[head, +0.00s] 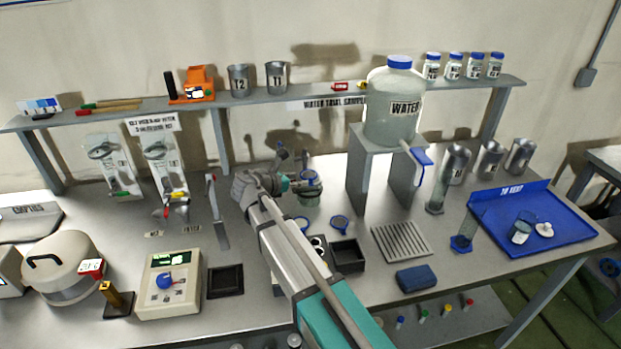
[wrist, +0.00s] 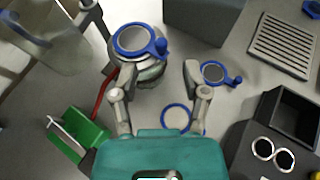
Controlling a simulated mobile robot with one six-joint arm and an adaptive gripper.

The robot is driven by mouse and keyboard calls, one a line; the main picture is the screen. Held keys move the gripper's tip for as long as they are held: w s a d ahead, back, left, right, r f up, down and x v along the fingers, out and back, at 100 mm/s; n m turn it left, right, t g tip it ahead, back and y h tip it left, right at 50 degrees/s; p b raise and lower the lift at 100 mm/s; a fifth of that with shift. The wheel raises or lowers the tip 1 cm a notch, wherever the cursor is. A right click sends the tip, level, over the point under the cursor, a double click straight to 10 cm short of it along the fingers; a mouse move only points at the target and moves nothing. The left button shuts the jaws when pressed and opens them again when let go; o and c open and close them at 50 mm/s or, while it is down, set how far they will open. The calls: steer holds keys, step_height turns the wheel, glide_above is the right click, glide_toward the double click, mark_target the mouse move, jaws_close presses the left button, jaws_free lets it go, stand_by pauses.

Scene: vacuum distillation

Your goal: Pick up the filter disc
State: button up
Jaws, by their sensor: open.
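Two grey round discs with blue rims and small tabs could be the filter disc; I cannot tell which is meant. One disc (head: 340,223) lies flat on the bench, and it also shows in the wrist view (wrist: 215,73), just right of the right fingertip. The other disc (wrist: 137,40) sits on top of a glass vessel (wrist: 151,74), seen ahead of and between my fingers. An empty blue ring (wrist: 176,118) lies on the bench, partly below my right finger; it shows in the head view too (head: 301,224). My gripper (wrist: 151,80) is open, with nothing between its fingers.
The water tank (head: 392,105) stands on a grey stand (head: 357,180) behind the lying disc. A black box (head: 347,256) and a ribbed grey plate (head: 402,241) are near the discs. A green-bodied object (wrist: 80,135) lies left of my gripper. A blue tray (head: 575,235) is far right.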

mark_target(310, 178)
steer(key=b+x, duration=0.2)
steer(key=x, duration=0.3)
steer(key=shift+d+f, duration=0.1)
stand_by(0.3)
stand_by(0.4)
jaws_close()
